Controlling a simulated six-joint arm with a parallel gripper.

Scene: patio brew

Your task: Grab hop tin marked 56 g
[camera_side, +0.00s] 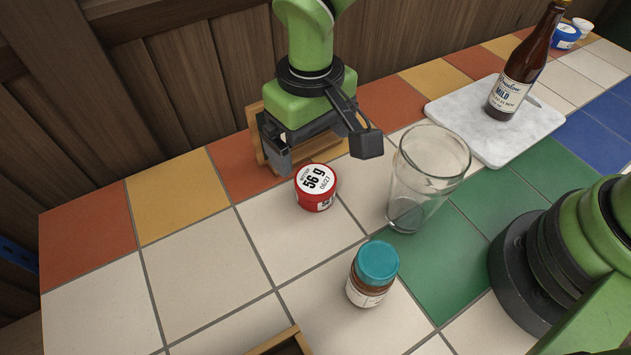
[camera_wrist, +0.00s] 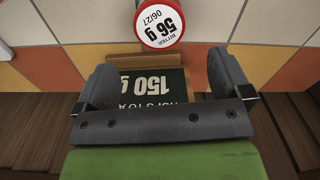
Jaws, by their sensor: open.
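The hop tin marked 56 g (camera_side: 316,187) is a small red tin with a white lid label, standing upright on a cream tile in the side view. In the wrist view the tin (camera_wrist: 159,24) shows at the top, beyond my fingertips. My gripper (camera_side: 322,150) is open with nothing between its fingers, behind and above the tin.
An empty glass (camera_side: 428,178) stands right of the tin, and a teal-lidded jar (camera_side: 373,273) in front. A brown bottle (camera_side: 520,75) stands on a marble board (camera_side: 470,115). The wooden wall (camera_side: 110,90) is behind. Tiles left of the tin are clear.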

